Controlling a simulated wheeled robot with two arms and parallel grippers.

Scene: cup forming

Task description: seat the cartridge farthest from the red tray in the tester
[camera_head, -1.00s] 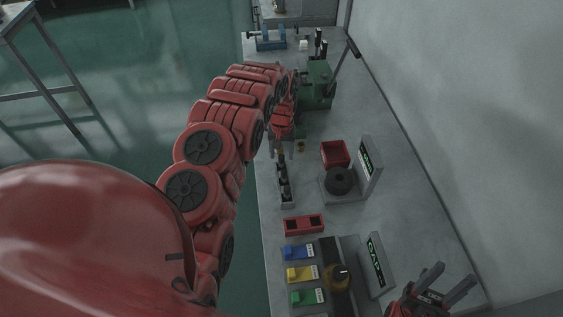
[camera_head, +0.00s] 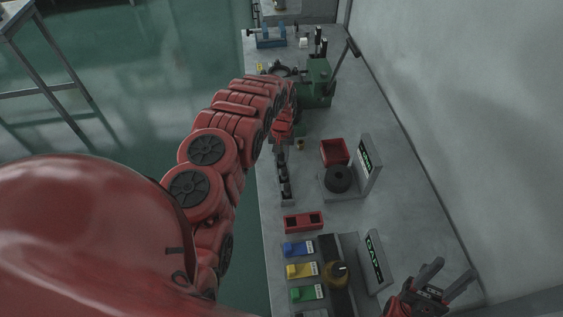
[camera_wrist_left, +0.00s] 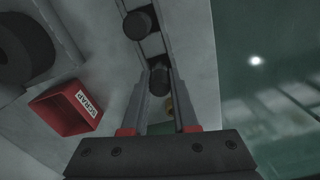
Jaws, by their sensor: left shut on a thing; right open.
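A narrow grey rack (camera_head: 289,204) with several dark cylindrical cartridges stands along the bench's left edge. One standing cartridge (camera_wrist_left: 138,22) shows clearly in the left wrist view. My left gripper (camera_head: 281,149) is at the rack's far end, shut on another dark cartridge (camera_wrist_left: 159,80); I cannot tell if this one is clear of its socket. A red tray (camera_head: 303,222) with two dark openings lies just nearer than the rack. My right gripper (camera_head: 443,280) is open and empty at the lower right. I cannot tell which device is the tester.
A red scrap bin (camera_head: 334,152) and a grey fixture with a black ring (camera_head: 338,179) stand right of the rack. Blue (camera_head: 298,249), yellow (camera_head: 301,270) and green (camera_head: 308,293) blocks lie nearer. A green lever press (camera_head: 318,84) stands farther back.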

